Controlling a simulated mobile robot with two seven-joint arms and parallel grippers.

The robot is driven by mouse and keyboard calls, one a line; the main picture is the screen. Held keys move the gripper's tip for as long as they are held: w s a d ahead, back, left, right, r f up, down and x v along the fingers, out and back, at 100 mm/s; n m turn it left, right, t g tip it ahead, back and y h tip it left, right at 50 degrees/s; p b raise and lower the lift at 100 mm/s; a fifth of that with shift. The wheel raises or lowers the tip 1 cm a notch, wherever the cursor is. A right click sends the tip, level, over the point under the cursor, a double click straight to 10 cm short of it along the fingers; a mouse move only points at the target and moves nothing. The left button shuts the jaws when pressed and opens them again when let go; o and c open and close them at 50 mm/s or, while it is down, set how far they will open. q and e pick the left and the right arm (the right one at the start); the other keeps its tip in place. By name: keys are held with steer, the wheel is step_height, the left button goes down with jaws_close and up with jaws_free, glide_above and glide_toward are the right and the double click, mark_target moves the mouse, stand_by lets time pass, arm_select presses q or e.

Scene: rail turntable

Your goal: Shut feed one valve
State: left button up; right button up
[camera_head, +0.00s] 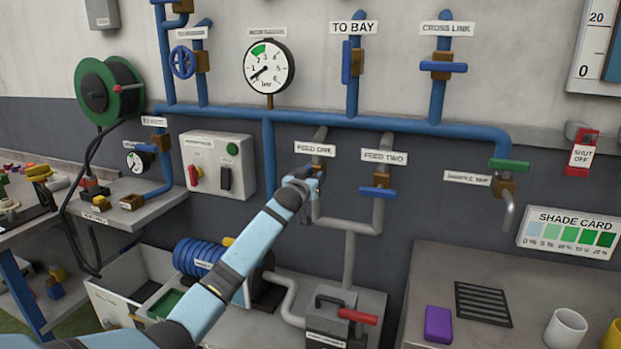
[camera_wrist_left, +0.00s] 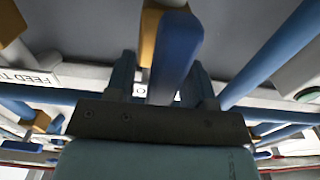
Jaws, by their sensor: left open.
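The feed one valve is mostly hidden behind my left gripper (camera_head: 303,184) in the head view. Its label, FEED ONE (camera_head: 315,148), shows just above on the pipe. In the left wrist view, the valve's blue handle (camera_wrist_left: 177,55) and brass body (camera_wrist_left: 150,32) show up close. My left gripper (camera_wrist_left: 162,82) is open, with one finger on each side of the blue handle. I cannot tell whether either finger touches it, nor how the handle lies against its pipe. My right gripper is not in view.
The feed two valve (camera_head: 378,192) is close at right, its blue handle crosswise to the pipe. A pressure gauge (camera_head: 269,68) hangs above left. A grey box with a red handle (camera_head: 357,315) and a blue coil (camera_head: 200,258) are below. A sample tap (camera_head: 508,165) is farther right.

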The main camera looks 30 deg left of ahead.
arm_select(q)
steer(key=shift+w, duration=0.3)
jaws_close()
